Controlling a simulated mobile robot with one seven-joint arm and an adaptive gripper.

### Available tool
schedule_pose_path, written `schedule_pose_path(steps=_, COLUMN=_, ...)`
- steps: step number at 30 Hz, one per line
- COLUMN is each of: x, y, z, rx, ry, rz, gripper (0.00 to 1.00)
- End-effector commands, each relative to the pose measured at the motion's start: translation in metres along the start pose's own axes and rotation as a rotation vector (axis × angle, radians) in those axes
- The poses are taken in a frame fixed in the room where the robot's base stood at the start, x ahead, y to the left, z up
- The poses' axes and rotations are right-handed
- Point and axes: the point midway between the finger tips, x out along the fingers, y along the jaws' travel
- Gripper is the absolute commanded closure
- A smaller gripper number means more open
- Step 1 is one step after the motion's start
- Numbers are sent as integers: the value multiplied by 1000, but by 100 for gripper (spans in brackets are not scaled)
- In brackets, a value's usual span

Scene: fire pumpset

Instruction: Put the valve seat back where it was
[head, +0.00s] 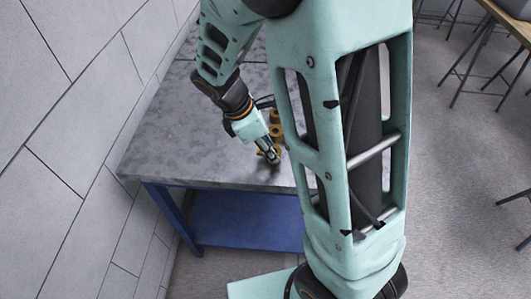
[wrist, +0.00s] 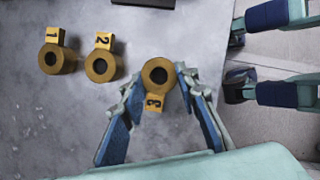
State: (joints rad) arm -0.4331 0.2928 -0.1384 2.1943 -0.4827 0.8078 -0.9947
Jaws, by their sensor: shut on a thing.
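Three brass ring-shaped valve seats are in the wrist view, each with a yellow number tag. The seat tagged 1 (wrist: 57,59) is at the left and the seat tagged 2 (wrist: 102,65) is beside it, both on the grey table top. The seat tagged 3 (wrist: 158,76) is between the fingers of my gripper (wrist: 159,80), which is shut on its sides. Its tag points toward my wrist. I cannot tell whether this seat touches the table. In the head view my gripper (head: 271,156) is low over the table's front part, close to the brass parts (head: 275,132).
The grey table (head: 165,150) has a blue frame and lower shelf (head: 245,222). A tiled wall (head: 70,130) runs along its left side. A dark object (wrist: 143,2) lies beyond the seats. The table's left part is clear. Stools (head: 475,60) stand far right.

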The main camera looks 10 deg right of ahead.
Motion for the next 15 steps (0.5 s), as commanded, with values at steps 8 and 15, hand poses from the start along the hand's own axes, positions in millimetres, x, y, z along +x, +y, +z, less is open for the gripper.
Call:
schedule_pose_path(steps=8, x=2, y=0, z=1, rx=0, ry=0, rz=1, gripper=100)
schedule_pose_path(steps=15, x=5, y=0, z=-1, rx=-1, ry=0, rz=0, gripper=62)
